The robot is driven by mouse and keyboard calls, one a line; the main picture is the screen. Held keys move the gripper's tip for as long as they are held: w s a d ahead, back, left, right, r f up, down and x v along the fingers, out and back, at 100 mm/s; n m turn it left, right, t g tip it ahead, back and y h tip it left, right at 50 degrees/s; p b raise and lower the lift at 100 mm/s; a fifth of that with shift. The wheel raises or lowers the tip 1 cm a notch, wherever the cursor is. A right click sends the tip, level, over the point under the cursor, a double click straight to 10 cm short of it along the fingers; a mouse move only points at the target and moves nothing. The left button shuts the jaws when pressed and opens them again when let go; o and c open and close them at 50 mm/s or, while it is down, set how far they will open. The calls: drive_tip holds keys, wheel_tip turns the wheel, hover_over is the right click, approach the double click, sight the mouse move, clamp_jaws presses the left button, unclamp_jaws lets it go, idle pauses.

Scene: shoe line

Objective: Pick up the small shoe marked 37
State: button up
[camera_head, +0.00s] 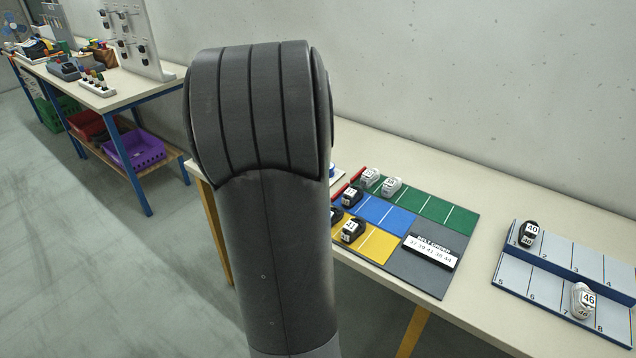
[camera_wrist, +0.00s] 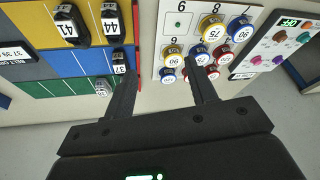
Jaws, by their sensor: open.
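The small black shoe marked 37 (camera_wrist: 119,62) sits on the blue row of the coloured mat in the wrist view. In the head view a small black shoe (camera_head: 351,196) stands on the blue row, its number too small to read. My gripper (camera_wrist: 161,58) is open and empty. Its left finger is beside the shoe marked 37 in the picture, and the shoe lies outside the gap; I cannot tell whether they touch. In the head view my gripper is hidden behind my arm.
Black shoes marked 41 (camera_wrist: 70,27) and 44 (camera_wrist: 111,22) stand on the yellow row, a pale shoe (camera_wrist: 103,87) on the green. Right of the mat is a white board (camera_wrist: 172,43) with several numbered round pieces. A numbered rack (camera_head: 560,262) holds shoes 40 and 46.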

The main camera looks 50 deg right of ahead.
sight(353, 189)
drive_tip(key=s+d+f+m, duration=0.1)
drive_tip(key=s+d+f, duration=0.1)
drive_tip(key=d, duration=0.3)
drive_tip(key=s+d+f+m+g, duration=0.1)
drive_tip(key=s+d+f, duration=0.1)
drive_tip(key=d+f, duration=0.3)
drive_tip(key=s+d+f+m+g, duration=0.1)
drive_tip(key=s+d+f, duration=0.2)
drive_tip(key=d+f, duration=0.1)
drive_tip(key=shift+d+h, duration=0.4)
drive_tip(key=shift+d, duration=0.4)
drive_tip(key=shift+x, duration=3.2)
drive_tip(key=shift+w+d, duration=0.2)
drive_tip(key=shift+c, duration=0.4)
drive_tip(key=shift+r, duration=0.1)
drive_tip(key=c, duration=0.7)
drive_tip(key=shift+r, duration=0.1)
